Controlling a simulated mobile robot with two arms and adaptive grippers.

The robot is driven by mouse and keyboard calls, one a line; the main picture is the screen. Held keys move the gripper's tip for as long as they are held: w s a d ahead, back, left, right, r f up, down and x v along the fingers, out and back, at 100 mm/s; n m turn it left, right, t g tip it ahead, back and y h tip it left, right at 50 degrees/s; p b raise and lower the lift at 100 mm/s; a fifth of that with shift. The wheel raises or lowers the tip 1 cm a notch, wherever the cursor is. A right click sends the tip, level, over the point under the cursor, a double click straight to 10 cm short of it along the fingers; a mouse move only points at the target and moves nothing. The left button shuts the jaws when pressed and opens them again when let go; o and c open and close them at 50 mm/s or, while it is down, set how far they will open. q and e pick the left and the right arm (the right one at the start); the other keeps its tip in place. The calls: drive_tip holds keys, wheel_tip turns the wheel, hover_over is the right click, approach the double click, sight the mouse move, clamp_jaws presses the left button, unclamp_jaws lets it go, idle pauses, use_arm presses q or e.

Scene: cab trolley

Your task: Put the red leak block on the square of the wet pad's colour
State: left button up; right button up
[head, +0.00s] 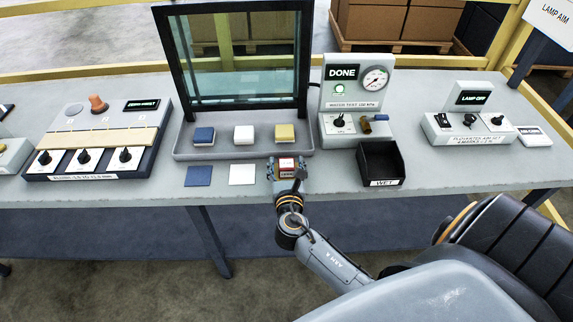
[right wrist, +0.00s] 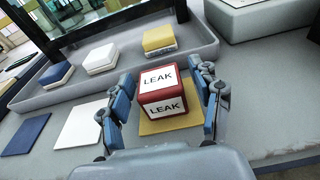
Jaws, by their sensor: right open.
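The red leak block (head: 286,166) has white faces reading LEAK. In the right wrist view the block (right wrist: 164,92) appears to rest on the flat yellow square (right wrist: 152,127). My right gripper (head: 287,170) is open, with one finger on each side of the block; the gripper (right wrist: 165,88) also shows in the wrist view. A blue square (head: 198,176) and a white square (head: 242,174) lie to its left. Behind them, a blue pad (head: 204,135), a white pad (head: 244,135) and a yellow pad (head: 284,133) sit in a grey tray. I cannot tell which pad is wet. My left gripper is out of view.
A framed glass pane (head: 240,60) stands in the tray (head: 190,155). A water test unit (head: 355,105) with a lit DONE sign and gauge stands to the right, behind a black WET bin (head: 381,164). A switch panel (head: 100,140) is left and a lamp unit (head: 470,122) right.

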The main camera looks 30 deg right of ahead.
drive_tip(key=b+v, duration=0.1)
drive_tip(key=v, duration=1.1)
drive_tip(key=s+a+f+m+g+y, duration=0.1)
drive_tip(key=s+f+m+g+y, duration=0.15)
drive_tip(key=f, duration=0.75)
drive_tip(key=s+a+f+m+g+y, duration=0.1)
drive_tip(key=s+a+f+m+g, duration=0.2)
drive_tip(key=f, duration=0.8)
drive_tip(key=s+f+m+g+y, duration=0.1)
drive_tip(key=s+f+m+y, duration=0.2)
drive_tip(key=f, duration=0.7)
drive_tip(key=s+f+m+g, duration=0.2)
drive_tip(key=s+f+m, duration=0.3)
drive_tip(key=s, duration=0.3)
drive_tip(key=s+d+f+m+g+y, duration=0.1)
drive_tip(key=s+f+m+g, duration=0.1)
drive_tip(key=s+f+m, duration=0.4)
drive_tip(key=s+f+m+g+y, duration=0.1)
drive_tip(key=s+f+m+g, duration=0.1)
drive_tip(key=s+f+m, duration=0.4)
drive_tip(key=s+m, duration=0.1)
drive_tip(key=s, duration=0.4)
drive_tip(key=shift+s+d+m, duration=0.25)
drive_tip(key=shift+s+m, duration=0.05)
drive_tip(key=shift+m, duration=0.05)
